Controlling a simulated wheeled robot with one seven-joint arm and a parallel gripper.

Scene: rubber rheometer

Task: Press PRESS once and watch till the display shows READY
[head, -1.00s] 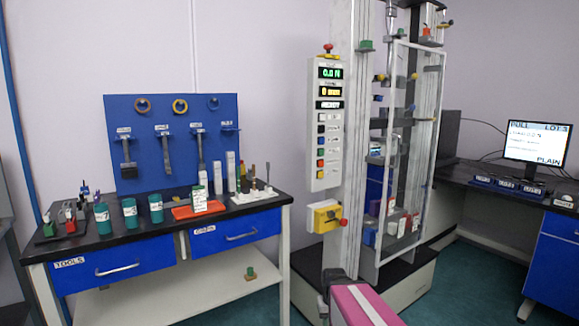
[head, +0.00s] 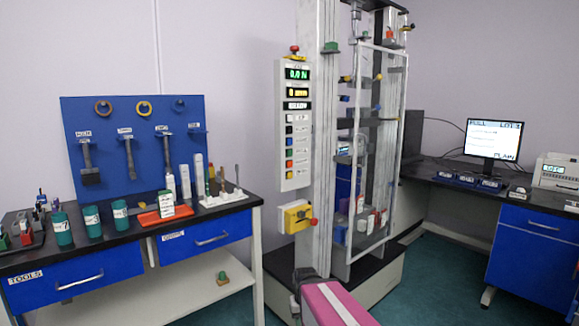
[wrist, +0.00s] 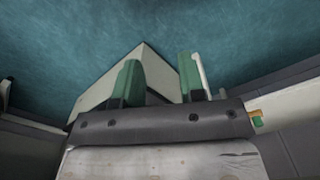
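A pale control panel (head: 295,125) is fixed to the left column of the tall test frame in the head view. Its top green display (head: 297,73) seems to read 0.0 N. A yellow display (head: 297,92) and a third, white-lettered display (head: 297,106) sit below; the third's word is too blurred to be sure of. A column of small coloured buttons (head: 289,142) with labels runs beneath; I cannot read which is PRESS. My gripper (wrist: 158,84) shows two green fingers, apart and empty, over the floor and a pale base corner. It is not seen at the panel.
A tool bench (head: 135,238) with a blue pegboard stands at the left. A yellow box with a red knob (head: 296,217) sits below the panel. A clear guard door (head: 372,150) fronts the frame. A monitor (head: 493,140) and an instrument with a green display (head: 555,170) stand on the right desk.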

